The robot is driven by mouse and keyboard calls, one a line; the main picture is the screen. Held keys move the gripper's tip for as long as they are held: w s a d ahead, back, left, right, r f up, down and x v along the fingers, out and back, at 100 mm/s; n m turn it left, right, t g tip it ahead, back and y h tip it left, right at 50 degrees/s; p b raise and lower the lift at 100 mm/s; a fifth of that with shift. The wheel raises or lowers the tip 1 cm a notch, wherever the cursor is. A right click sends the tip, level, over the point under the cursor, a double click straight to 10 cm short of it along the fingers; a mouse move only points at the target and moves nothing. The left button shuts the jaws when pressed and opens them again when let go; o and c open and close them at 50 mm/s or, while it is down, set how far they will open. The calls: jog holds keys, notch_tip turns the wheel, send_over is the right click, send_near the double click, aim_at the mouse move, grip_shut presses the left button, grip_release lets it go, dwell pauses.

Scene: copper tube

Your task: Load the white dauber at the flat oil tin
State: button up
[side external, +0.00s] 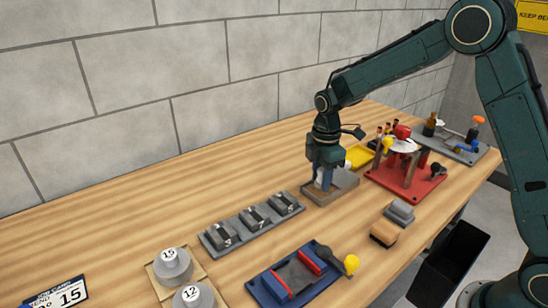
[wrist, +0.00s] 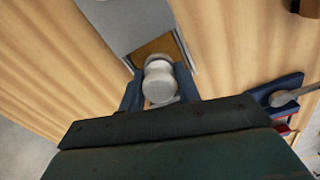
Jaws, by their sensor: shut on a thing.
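My gripper (side external: 325,182) is shut on the white dauber (wrist: 160,82). Its pale rounded knob shows between my blue fingers (wrist: 160,92) in the wrist view; its lower end is hidden. The flat oil tin (side external: 345,183) sits on the bench under my gripper. In the wrist view the grey tin (wrist: 122,22) lies just beyond the dauber, with a brown open area (wrist: 160,48) beside its grey cover. I cannot tell whether the dauber touches the oil.
A red stand (side external: 405,182) with tools and a yellow tray (side external: 358,156) are behind and right of the tin. A grey strip with several dark blocks (side external: 252,218) is at front left. A blue vise-like fixture (side external: 298,276) and grey and brown blocks (side external: 384,234) are nearer.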

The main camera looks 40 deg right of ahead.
aim_at(322, 170)
jog(key=shift+f, duration=0.65)
dwell(1.8)
jog(key=shift+r, duration=0.1)
jog(key=shift+r, duration=3.5)
jog(key=m, duration=0.1)
jog(key=s+m, duration=0.1)
jog(key=m, duration=0.1)
jog(key=shift+f, duration=0.3)
jog(key=m, duration=0.1)
jog(key=s+m, duration=0.1)
jog(key=m, duration=0.2)
jog(key=shift+s+f+m, duration=0.15)
jog(key=shift+f+m, duration=0.15)
jog(key=shift+f, duration=0.05)
jog(key=shift+s+f+m, duration=0.2)
jog(key=shift+s+m, duration=0.2)
jog(key=shift+m, duration=0.85)
jog(key=shift+s+f+m, duration=0.2)
jog(key=shift+s+m, duration=0.15)
jog(key=shift+m, duration=0.85)
jog(key=shift+s+f+m, duration=0.2)
jog(key=shift+s+m, duration=0.2)
jog(key=shift+m, duration=0.85)
